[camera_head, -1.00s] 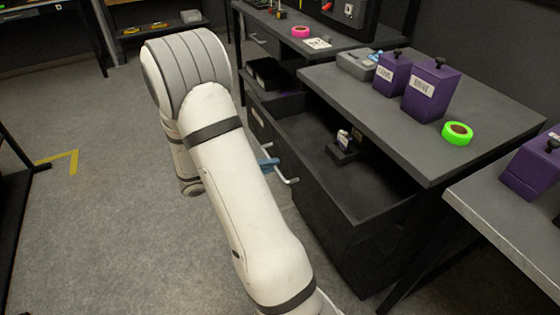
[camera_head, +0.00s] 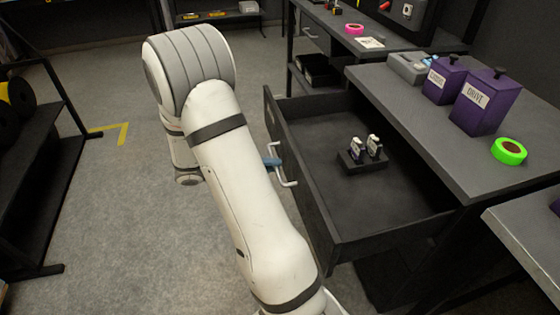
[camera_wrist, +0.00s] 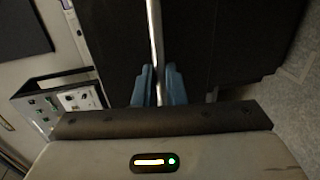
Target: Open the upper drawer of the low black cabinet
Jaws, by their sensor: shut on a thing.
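The upper drawer (camera_head: 318,215) of the low black cabinet stands pulled far out, and its floor shows in the head view. A small black holder (camera_head: 362,161) with two small white-and-dark items (camera_head: 365,146) stands inside it. The drawer's silvery bar handle (camera_head: 286,170) is on its front. My gripper (camera_wrist: 160,85) has its blue fingers on both sides of the handle bar (camera_wrist: 155,35) in the wrist view and is shut on it. In the head view my arm hides most of the gripper; only a blue fingertip (camera_head: 272,161) shows.
The cabinet top (camera_head: 420,100) carries purple boxes (camera_head: 485,100), a green tape roll (camera_head: 509,151) and a grey device (camera_head: 410,68). A bench (camera_head: 325,30) with pink tape stands behind. A dark rack (camera_head: 30,150) stands at left. Grey floor (camera_head: 110,200) is clear between.

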